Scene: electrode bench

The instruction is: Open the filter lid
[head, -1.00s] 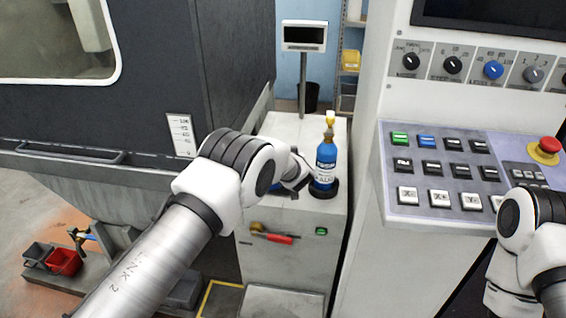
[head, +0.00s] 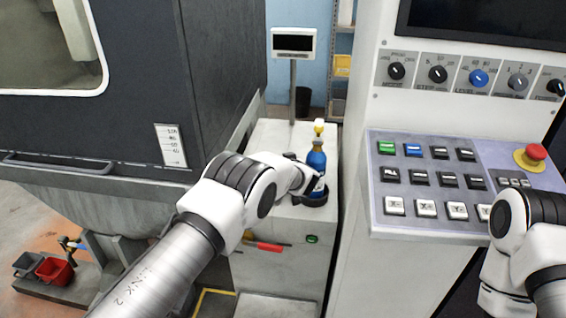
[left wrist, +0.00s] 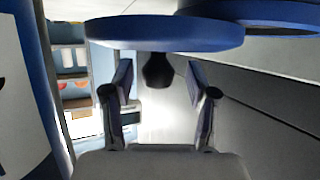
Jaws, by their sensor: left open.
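In the left wrist view a round blue lid (left wrist: 165,32) spans the top, seen almost edge-on. A dark knob-like piece (left wrist: 158,74) shows just below it. My left gripper (left wrist: 160,78) is open, its fingers on either side of the dark piece with gaps showing; I cannot tell if either touches.
A blue bottle (head: 317,160) with a yellow top stands in a black ring beside my left wrist; its side fills the left of the wrist view (left wrist: 25,95). A second blue disc (left wrist: 265,14) is at upper right. The control panel (head: 485,218) stands to the right.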

